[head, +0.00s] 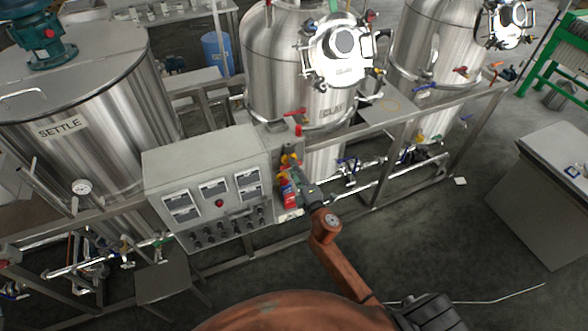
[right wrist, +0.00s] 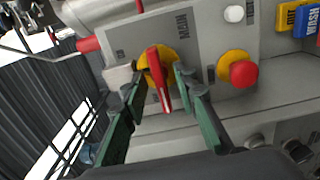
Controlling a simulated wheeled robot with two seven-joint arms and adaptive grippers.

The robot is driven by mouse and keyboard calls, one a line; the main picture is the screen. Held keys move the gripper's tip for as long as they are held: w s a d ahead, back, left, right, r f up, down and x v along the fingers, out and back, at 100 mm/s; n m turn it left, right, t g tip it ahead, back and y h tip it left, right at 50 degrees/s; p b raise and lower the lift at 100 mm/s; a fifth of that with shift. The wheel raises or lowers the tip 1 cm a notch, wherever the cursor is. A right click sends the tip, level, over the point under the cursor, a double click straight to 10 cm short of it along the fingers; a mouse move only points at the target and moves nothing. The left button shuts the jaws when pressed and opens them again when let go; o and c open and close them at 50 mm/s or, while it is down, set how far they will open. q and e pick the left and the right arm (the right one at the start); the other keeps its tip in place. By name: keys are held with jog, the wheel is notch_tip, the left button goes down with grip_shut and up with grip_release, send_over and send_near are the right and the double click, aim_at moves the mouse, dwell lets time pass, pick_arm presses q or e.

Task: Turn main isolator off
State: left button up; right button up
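The main isolator (right wrist: 153,58) is a red lever handle on a yellow disc, on a grey plate marked MAIN in the right wrist view. The handle runs nearly top to bottom there, tilted slightly. My right gripper (right wrist: 157,80) has its green fingers on either side of the handle, apart, with a visible gap at the left. In the head view my right gripper (head: 299,181) is at the right end of the grey control panel (head: 205,160), partly hiding the switches there. My left gripper is not in view.
A red push button (right wrist: 243,73) on a yellow disc sits beside the isolator. Yellow and blue tags (right wrist: 306,22) are beyond it. Steel tanks (head: 290,60) and pipework stand behind the panel. Open floor (head: 420,230) lies at the right.

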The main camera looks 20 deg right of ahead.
jog(key=s, duration=1.2)
dwell(0.4)
